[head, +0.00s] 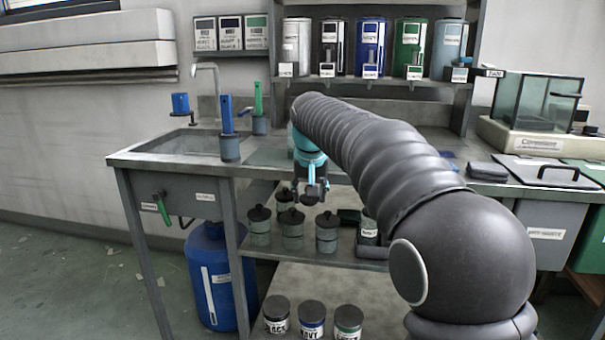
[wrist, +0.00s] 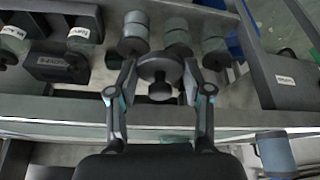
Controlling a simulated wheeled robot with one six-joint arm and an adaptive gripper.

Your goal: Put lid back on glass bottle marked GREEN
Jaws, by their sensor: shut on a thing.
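My gripper (head: 313,195) hangs over the middle shelf under the counter, above a group of glass jars. In the wrist view, its two fingers (wrist: 160,82) are shut on a dark round lid (wrist: 158,66) with a knob. Below it stand several jars with dark knobbed lids, among them a front jar (head: 327,234) and a left jar (head: 260,228). On the lower shelf are three labelled jars with dark tops; the right one (head: 348,325) has a green band, its label too small to read surely. I cannot tell which bottle is marked GREEN.
A labelled jar (head: 369,230) stands right of the group, partly behind my arm. A black labelled box (wrist: 58,66) lies near it. The counter's front edge (head: 250,171) and metal legs frame the shelves. A blue container (head: 212,275) stands at the left.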

